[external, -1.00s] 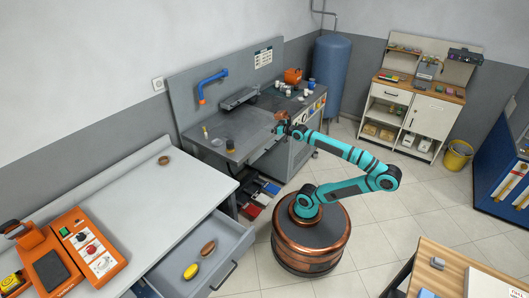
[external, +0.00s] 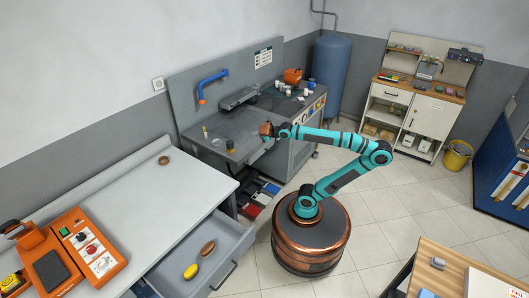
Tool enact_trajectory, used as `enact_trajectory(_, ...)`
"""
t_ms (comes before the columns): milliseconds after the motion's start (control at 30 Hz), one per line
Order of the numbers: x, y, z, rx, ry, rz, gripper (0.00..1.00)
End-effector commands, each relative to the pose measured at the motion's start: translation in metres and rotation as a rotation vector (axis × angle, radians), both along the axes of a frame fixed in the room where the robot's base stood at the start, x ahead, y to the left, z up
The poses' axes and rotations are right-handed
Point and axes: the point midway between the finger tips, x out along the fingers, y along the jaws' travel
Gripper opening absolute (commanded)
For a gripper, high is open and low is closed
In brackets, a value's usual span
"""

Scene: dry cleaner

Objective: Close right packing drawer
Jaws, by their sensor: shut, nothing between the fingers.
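A grey drawer (external: 222,258) stands pulled open under the white-topped packing table (external: 180,205), at its front right end. A yellow oval item (external: 190,271) and a brown oval item (external: 208,248) lie in it. The drawer's dark handle (external: 224,275) is on its outer front. My gripper (external: 265,130) is over the grey workbench, well behind and above the drawer and apart from it. It is shut and empty, though its fingertips are small in this view.
The grey workbench (external: 225,131) stands behind the packing table, with a brown jar (external: 230,147) near its front edge. Dark, red and white items (external: 257,192) lie low beside the table. A wooden table (external: 455,270) is at the lower right. Tiled floor around my base is open.

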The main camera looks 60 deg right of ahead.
Motion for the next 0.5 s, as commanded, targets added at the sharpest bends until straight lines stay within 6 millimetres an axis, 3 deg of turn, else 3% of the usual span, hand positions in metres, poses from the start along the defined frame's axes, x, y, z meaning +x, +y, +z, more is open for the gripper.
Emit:
enact_trajectory(233, 0.012, 0.069, -0.024, -0.193, 0.099, 0.189, 0.0)
enact_trajectory(500, 0.009, 0.142, -0.052, -0.417, 0.175, 0.389, 0.0)
